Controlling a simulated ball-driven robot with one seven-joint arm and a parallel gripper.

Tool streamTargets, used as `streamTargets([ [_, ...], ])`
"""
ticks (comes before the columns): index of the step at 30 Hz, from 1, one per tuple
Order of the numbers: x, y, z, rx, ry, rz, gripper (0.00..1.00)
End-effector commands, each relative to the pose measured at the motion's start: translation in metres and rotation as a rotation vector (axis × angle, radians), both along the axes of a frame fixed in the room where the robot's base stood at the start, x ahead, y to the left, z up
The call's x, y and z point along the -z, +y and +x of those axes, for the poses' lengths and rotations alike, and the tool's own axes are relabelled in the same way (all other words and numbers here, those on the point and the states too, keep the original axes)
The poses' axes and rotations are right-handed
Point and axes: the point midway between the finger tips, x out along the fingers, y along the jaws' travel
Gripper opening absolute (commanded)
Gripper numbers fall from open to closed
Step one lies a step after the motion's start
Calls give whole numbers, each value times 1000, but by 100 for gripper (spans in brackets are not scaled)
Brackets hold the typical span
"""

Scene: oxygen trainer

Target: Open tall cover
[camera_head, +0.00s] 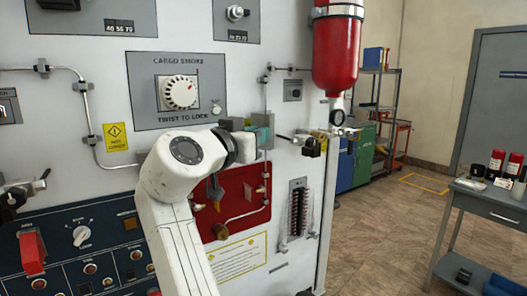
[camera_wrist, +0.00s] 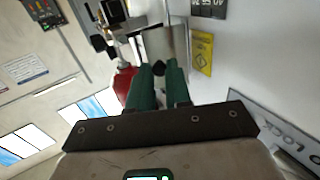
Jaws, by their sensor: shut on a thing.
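My gripper (camera_head: 262,138) is at the white panel, in front of a small grey box-shaped cover (camera_head: 264,121) that looks like the tall cover. In the wrist view the two green fingers (camera_wrist: 161,75) are close together, with a small dark rounded part between their tips. The grey cover (camera_wrist: 165,43) is just beyond the tips there. The fingers are shut on part of this cover, but the exact contact is hard to see. My wrist hides part of the cover's left side in the head view. How far the cover is open cannot be told.
A red cylinder (camera_head: 338,55) hangs to the right, with brass fittings (camera_head: 312,145) below it. Thin pipes (camera_head: 92,135) run along the panel. A red recessed plate (camera_head: 243,200) is below my gripper. Floor at the right is clear up to a grey table (camera_head: 480,205).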

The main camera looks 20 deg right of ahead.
Motion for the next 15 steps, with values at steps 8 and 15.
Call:
streamTargets([
  [8,0,11,5,164,4,-1,0],
  [15,0,15,6,246,5,0,0],
])
